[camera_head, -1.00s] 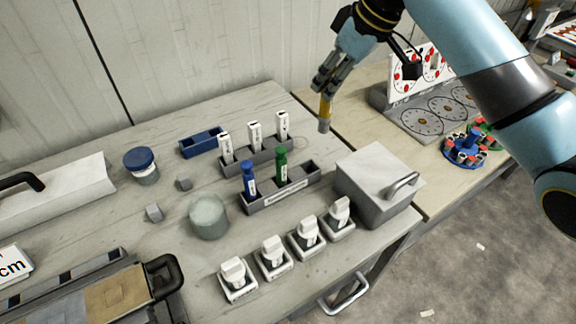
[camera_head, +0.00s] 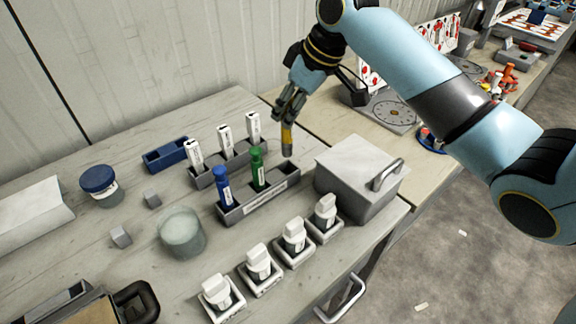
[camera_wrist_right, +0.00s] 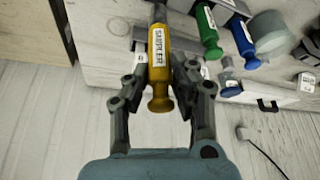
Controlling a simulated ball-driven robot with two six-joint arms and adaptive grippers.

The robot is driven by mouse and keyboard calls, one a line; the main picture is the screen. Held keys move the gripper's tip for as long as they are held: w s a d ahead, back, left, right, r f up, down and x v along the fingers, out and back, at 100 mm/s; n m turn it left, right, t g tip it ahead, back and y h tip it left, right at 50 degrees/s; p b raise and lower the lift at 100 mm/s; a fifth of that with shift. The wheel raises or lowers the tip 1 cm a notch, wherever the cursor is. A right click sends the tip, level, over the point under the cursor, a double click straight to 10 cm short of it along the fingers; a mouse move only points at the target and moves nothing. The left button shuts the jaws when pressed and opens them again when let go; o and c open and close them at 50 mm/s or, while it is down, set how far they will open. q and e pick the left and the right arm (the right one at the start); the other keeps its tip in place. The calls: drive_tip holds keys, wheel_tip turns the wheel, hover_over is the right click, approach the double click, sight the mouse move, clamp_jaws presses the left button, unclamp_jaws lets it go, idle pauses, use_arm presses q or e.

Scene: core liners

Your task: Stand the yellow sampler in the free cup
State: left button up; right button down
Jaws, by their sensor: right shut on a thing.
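The yellow sampler (camera_wrist_right: 158,62) is held between the fingers of my right gripper (camera_wrist_right: 155,85) in the right wrist view, its label reading SAMPLER. In the head view my right gripper (camera_head: 288,112) holds the yellow sampler (camera_head: 287,138) roughly upright above the table, behind the cup rack. The grey cup rack (camera_head: 262,203) holds a blue sampler (camera_head: 222,187) and a green sampler (camera_head: 257,168). Its right-hand cup (camera_head: 283,174) looks empty. The sampler's tip appears just behind the rack; its exact height is unclear. My left gripper is not in view.
A grey box with a handle (camera_head: 350,165) stands right of the rack. Behind the rack, a holder carries white tubes (camera_head: 225,137). In front are several small white-capped bottles (camera_head: 258,262) in trays. A round jar (camera_head: 182,232) is at left.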

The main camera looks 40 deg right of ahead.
sight(292, 138)
wheel_tip(292, 138, down, 8)
drive_tip(key=shift+p, duration=0.35)
drive_tip(key=shift+f, duration=0.1)
drive_tip(key=c, duration=1.1)
unclamp_jaws()
drive_tip(key=v, duration=1.2)
drive_tip(key=shift+s, duration=0.1)
